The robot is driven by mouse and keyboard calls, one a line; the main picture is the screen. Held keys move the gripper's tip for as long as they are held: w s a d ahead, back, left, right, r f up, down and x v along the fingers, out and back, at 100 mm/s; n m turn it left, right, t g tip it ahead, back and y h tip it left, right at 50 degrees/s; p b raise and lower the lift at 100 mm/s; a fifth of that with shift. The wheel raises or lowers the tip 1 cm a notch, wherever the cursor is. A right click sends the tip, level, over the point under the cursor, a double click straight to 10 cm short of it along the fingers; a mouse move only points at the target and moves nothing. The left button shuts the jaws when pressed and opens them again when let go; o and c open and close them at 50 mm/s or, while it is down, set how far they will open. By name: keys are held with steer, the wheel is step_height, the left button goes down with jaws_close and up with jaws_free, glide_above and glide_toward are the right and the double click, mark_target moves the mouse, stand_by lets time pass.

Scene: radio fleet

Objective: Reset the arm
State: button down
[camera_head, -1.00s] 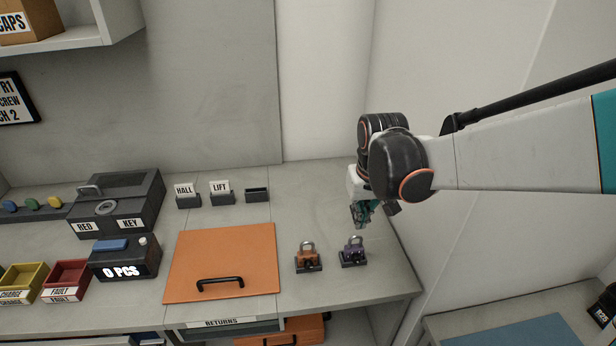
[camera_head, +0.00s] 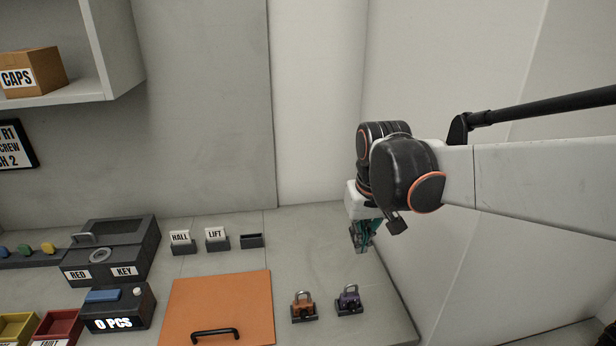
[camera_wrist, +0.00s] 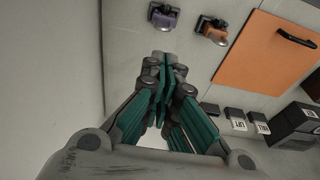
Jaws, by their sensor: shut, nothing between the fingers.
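My gripper (camera_head: 364,238) hangs from my arm over the right end of the grey counter (camera_head: 330,250), close to the side wall. In the wrist view my gripper (camera_wrist: 165,62) has its teal fingers together, with nothing between them. It points down and is apart from the counter and the padlocks. My forearm reaches in from the right edge of the head view.
An orange padlock (camera_head: 303,308) and a purple padlock (camera_head: 348,301) stand on the counter in front of my gripper. An orange panel (camera_head: 225,300) with a black handle lies to their left. HALL and LIFT holders (camera_head: 216,241), a dark box (camera_head: 118,247) and a shelf (camera_head: 120,60) are further left.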

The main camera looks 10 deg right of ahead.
steer(key=s+f+t+b, duration=0.2)
steer(key=s, duration=0.5)
steer(key=s+f+t+b, duration=0.2)
steer(key=s+t+b, duration=0.1)
steer(key=s, duration=0.5)
steer(key=shift+f, duration=0.35)
